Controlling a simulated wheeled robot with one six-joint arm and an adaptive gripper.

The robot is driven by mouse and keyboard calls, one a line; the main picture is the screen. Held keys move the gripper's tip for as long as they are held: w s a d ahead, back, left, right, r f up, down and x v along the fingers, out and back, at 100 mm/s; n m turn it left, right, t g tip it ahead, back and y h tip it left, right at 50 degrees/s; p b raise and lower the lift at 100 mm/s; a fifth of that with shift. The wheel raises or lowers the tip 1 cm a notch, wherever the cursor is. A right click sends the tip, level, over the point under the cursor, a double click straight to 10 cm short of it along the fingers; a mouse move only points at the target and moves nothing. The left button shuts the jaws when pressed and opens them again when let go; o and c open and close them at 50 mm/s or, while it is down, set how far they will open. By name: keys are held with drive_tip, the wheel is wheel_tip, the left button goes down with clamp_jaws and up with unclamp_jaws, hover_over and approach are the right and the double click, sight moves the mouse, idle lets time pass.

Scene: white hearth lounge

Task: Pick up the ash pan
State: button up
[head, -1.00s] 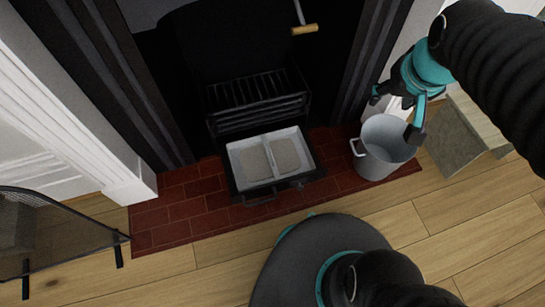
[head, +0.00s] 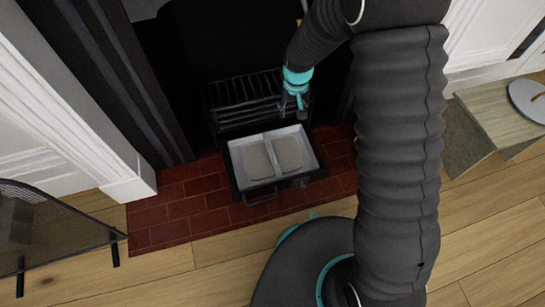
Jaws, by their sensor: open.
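The ash pan (head: 237,158) is a light metal tray with a divider across its middle and grey ash in both halves. It sits in a dark pulled-out drawer (head: 262,198) below the grate, over the red brick hearth. My gripper (head: 292,114) is above the back right part of the pan, near the front of the grate, pointing down. It is small in the head view, and nothing shows between its fingers. I cannot tell its exact height over the pan.
The black grate (head: 245,100) stands right behind the pan. A mesh fire screen (head: 55,235) is at the lower left. A wooden stand (head: 490,125) is at the right. My arm covers the hearth's right part, where the bucket stood.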

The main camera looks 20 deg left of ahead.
drive_tip(key=n, duration=0.1)
hover_over(272, 149)
wheel_tip(272, 149, down, 13)
drive_tip(key=shift+g, duration=0.4)
drive_tip(key=f, duration=0.3)
drive_tip(key=f+b, duration=0.1)
drive_tip(key=f, duration=0.4)
drive_tip(key=shift+s+d+f, duration=0.2)
drive_tip(key=shift+d+f, duration=0.1)
drive_tip(key=shift+w+a+f+b, duration=0.15)
drive_tip(key=shift+f+b, duration=0.15)
drive_tip(key=shift+f, duration=1.15)
drive_tip(key=shift+w+a+f+b, duration=0.15)
drive_tip(key=shift+f+b, duration=0.15)
drive_tip(key=shift+f, duration=1.1)
drive_tip(key=shift+s, duration=0.1)
clamp_jaws()
